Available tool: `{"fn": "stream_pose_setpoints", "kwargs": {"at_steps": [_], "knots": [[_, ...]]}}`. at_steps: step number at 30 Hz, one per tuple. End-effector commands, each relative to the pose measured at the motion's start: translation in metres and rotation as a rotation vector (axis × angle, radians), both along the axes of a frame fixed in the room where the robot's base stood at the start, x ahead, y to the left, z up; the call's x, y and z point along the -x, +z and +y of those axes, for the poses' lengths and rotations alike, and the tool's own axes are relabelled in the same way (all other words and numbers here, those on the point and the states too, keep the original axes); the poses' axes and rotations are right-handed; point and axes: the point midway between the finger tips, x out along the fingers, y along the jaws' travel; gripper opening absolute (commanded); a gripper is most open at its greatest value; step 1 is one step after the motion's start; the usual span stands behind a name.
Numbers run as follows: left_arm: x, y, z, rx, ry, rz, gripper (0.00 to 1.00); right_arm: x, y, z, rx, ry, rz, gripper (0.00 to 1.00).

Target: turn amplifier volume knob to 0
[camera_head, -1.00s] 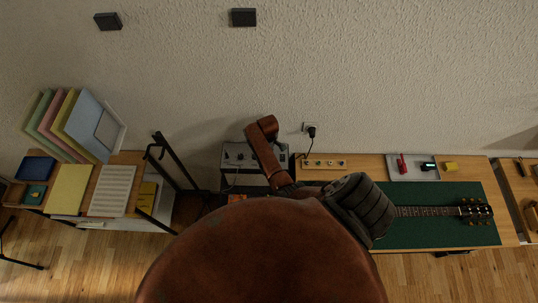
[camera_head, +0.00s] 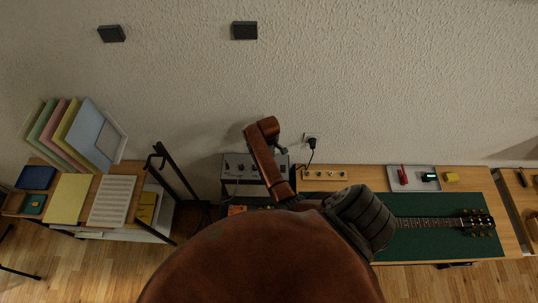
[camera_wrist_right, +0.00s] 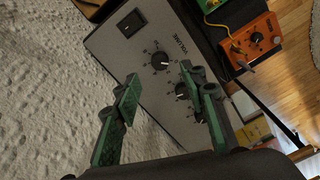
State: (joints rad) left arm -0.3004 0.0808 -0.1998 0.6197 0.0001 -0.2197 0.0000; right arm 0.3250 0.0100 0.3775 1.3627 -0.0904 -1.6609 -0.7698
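The amplifier is a grey box (camera_head: 236,166) against the wall in the head view, partly covered by my brown arm. In the right wrist view its tilted light-grey panel (camera_wrist_right: 134,50) carries the printed word VOLUME and a black volume knob (camera_wrist_right: 160,60) with a dial scale around it. More black knobs sit lower right, partly behind a finger. My right gripper (camera_wrist_right: 160,80) has its two green fingers wide apart, with nothing between them. The knob appears just beyond the fingertips; contact is not visible. The knob's exact setting is too small to read. My left gripper is not in view.
An orange pedal (camera_wrist_right: 255,42) with a cable lies beside the amplifier. A black stand (camera_head: 176,172) is to its left. A table with a green mat (camera_head: 420,243) and a guitar neck (camera_head: 430,223) is at right. A wall plug (camera_head: 311,143) is above. My arm hides the lower middle.

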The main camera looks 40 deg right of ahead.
Motion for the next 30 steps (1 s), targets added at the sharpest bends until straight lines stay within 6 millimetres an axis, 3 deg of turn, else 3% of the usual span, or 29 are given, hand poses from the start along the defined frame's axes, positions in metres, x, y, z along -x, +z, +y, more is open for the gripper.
{"fn": "stream_pose_setpoints", "kwargs": {"at_steps": [4,10,30], "knots": [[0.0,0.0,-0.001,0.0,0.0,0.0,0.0,0.0,0.029,0.0,0.0,0.0,-0.002,0.39],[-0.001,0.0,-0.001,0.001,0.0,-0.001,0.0,0.0,0.05,0.0,-0.001,0.001,0.0,0.39],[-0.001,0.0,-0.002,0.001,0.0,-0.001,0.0,0.001,0.054,0.0,0.0,0.001,0.001,0.39]]}}
